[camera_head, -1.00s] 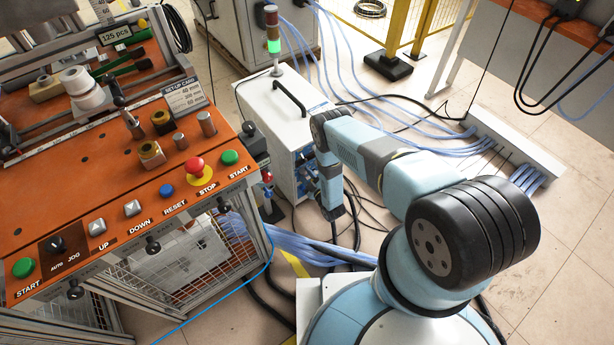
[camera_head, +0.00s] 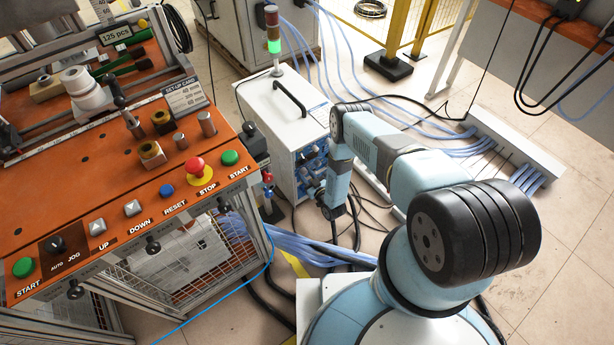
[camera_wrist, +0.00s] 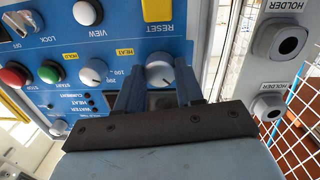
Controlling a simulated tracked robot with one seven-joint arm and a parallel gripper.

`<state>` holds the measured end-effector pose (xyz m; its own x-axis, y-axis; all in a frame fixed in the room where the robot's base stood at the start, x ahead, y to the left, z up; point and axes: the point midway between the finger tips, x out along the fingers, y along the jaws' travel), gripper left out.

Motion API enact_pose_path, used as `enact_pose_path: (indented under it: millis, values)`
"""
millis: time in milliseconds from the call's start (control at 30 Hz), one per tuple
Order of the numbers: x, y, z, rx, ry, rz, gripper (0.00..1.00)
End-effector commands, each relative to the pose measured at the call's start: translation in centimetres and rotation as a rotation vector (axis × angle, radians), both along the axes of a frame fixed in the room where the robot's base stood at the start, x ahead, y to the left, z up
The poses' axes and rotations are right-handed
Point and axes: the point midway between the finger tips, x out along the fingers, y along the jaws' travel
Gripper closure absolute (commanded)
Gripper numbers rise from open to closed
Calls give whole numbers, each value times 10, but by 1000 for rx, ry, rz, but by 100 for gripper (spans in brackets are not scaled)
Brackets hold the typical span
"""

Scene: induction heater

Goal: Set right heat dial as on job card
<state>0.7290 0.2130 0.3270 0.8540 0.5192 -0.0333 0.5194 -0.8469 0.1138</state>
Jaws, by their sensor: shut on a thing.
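In the wrist view the heater's blue panel is upside down. A grey dial (camera_wrist: 160,70) with a white pointer sits between the two fingers of my gripper (camera_wrist: 157,76). My gripper is shut on this dial. A second grey dial (camera_wrist: 93,73) stands to its left in the picture, clear of the fingers. My fingers hide part of the panel around the held dial. In the head view the heater (camera_head: 297,125) is a white cabinet with its front partly behind my arm. I cannot make out a job card.
Start, stop and other buttons (camera_wrist: 50,74) lie left in the wrist view. Two HOLDER sockets (camera_wrist: 280,40) stand at the right. In the head view a orange-topped press table (camera_head: 95,165) stands left of the heater, and cables (camera_head: 445,135) lie on the floor behind.

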Motion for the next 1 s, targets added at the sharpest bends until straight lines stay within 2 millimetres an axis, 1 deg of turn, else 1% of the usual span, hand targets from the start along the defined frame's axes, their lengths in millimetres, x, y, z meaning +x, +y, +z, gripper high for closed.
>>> enact_pose_path:
  millis: [33,1000]
  values:
    - [1,-3,-1,33,26,-6,94]
    - [4,-7,-1,797,535,-10,94]
